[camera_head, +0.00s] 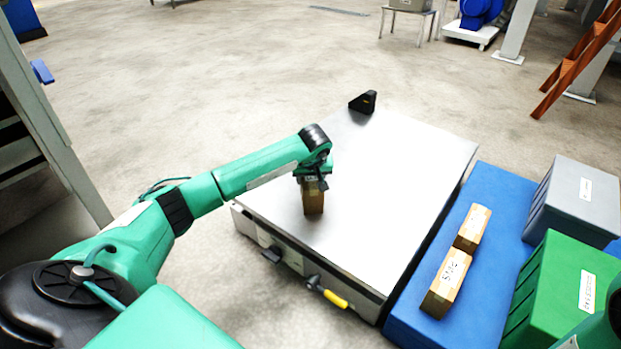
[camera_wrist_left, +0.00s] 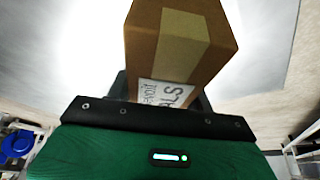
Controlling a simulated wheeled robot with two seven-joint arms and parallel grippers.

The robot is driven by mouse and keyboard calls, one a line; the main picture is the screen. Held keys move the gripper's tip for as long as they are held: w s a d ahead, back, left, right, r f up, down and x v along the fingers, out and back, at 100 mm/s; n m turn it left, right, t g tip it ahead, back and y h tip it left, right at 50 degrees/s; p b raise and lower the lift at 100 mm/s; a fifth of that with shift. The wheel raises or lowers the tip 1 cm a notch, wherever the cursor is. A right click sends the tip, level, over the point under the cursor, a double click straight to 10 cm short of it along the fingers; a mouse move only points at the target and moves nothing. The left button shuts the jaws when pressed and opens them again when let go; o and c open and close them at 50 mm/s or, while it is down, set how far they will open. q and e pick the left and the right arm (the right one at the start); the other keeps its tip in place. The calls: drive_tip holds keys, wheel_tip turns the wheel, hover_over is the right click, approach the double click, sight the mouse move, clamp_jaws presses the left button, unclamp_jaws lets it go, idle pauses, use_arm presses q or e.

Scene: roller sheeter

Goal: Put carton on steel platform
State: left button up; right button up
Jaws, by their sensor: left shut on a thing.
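A brown carton (camera_head: 313,198) is held upright at the left part of the steel platform (camera_head: 390,190). In the left wrist view the carton (camera_wrist_left: 180,40) shows a tape strip and a white label with handwriting. My left gripper (camera_head: 313,181) is shut on the carton's upper end from above. The carton's lower end is at or just over the steel surface; I cannot tell if it touches. Two more cartons (camera_head: 446,283) (camera_head: 472,228) lie on the blue surface right of the platform. My right gripper is not in view.
A small black block (camera_head: 363,101) sits at the platform's far corner. A yellow-handled tool (camera_head: 327,292) sticks out at its front edge. Green (camera_head: 562,290) and grey (camera_head: 576,200) bins stand on the right. Most of the steel top is clear.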

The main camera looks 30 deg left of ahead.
use_arm(q)
drive_tip(key=o, duration=1.3)
